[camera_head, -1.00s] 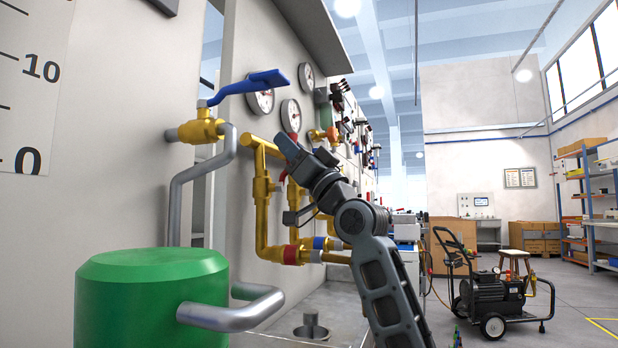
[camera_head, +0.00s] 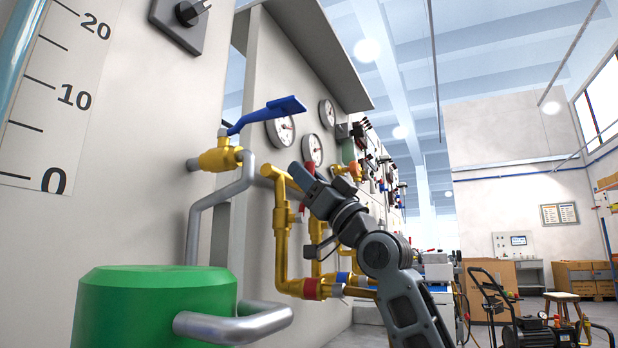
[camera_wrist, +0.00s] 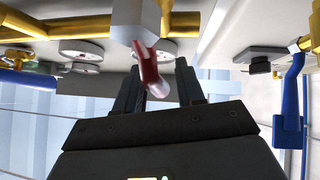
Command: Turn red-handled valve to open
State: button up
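The red valve handle (camera_wrist: 150,68) shows in the wrist view, pointing down from a grey hexagonal fitting (camera_wrist: 134,20) and blurred at its tip. It lies between the two dark fingers of my gripper (camera_wrist: 160,84), which stand apart with space around it. In the head view my gripper (camera_head: 300,178) is at the yellow pipework (camera_head: 281,235), beside the top elbow. Contact cannot be told.
A blue-handled valve (camera_head: 262,116) is to the left, above a green tank (camera_head: 155,310) with grey pipes. Its blue lever also shows in the wrist view (camera_wrist: 290,85). Gauges (camera_head: 312,150) line the panel behind. Open floor and a wheeled machine (camera_head: 540,332) are to the right.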

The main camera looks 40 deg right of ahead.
jog(key=shift+o, duration=0.7)
jog(key=shift+s, duration=0.1)
jog(key=v, duration=0.7)
jog(key=shift+s+f, duration=0.25)
jog(key=shift+d, duration=0.1)
